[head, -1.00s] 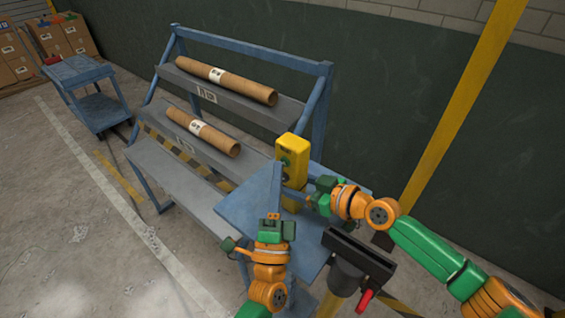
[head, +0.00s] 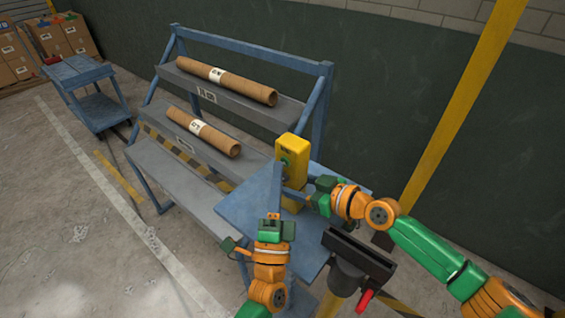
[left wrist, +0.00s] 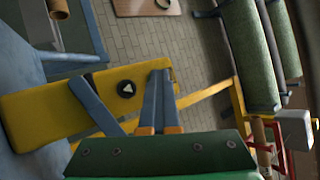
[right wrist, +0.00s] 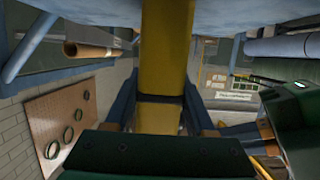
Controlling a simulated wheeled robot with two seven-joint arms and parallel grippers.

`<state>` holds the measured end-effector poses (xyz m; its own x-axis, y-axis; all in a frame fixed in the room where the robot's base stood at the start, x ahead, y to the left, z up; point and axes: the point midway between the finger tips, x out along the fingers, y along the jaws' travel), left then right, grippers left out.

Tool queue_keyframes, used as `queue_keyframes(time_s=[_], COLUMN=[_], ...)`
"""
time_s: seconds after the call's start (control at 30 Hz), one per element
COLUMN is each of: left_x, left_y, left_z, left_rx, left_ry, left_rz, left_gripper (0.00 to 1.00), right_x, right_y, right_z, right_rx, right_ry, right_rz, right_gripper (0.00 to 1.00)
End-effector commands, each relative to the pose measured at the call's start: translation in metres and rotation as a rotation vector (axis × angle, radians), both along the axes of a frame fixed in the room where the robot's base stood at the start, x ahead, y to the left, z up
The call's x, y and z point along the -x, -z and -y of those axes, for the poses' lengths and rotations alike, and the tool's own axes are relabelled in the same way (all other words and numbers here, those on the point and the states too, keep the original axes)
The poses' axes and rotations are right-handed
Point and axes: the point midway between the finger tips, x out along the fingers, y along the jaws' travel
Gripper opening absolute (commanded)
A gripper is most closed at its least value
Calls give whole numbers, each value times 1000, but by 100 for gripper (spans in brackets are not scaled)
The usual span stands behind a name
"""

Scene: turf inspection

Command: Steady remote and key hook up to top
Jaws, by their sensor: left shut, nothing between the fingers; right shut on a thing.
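The right wrist view shows the remote (right wrist: 165,55) between both fingers. In the left wrist view a black button with a white triangle (left wrist: 127,89) shows on the remote (left wrist: 40,110), just left of my closed fingertips (left wrist: 161,73). I cannot tell whether they touch the remote. No hook is identifiable.
The blue table (head: 240,208) lies under both grippers. A dark clamp-like fixture (head: 358,258) with a red handle stands at its front right. A rack (head: 260,108) with cardboard tubes is behind. A blue cart (head: 78,70) stands far left. The floor at left is mostly clear.

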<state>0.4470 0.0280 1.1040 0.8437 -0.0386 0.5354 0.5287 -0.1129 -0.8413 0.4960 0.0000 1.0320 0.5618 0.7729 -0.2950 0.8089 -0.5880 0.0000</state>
Motion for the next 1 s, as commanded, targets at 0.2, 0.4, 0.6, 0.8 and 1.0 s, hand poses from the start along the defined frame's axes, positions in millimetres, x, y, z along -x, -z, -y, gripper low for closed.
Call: queue_keyframes(time_s=[0.2,0.4,0.6,0.8,1.0], left_x=[0,0,6,16,18], left_y=[-6,-6,-6,-8,-8], left_z=[5,5,3,-2,-3], left_rx=[32,32,32,33,33], left_ry=[4,4,5,6,6], left_rz=[1,1,-1,-4,-4], left_gripper=[0,0,0,0,0], right_x=[2,2,2,1,1], right_y=[2,2,2,2,2], right_z=[-1,-1,-1,-1,0], right_rx=[3,3,3,3,2], right_ry=[-4,-5,-5,-4,-2], right_rz=[-5,-4,-4,-5,-5], right_gripper=[0,0,0,0,0])
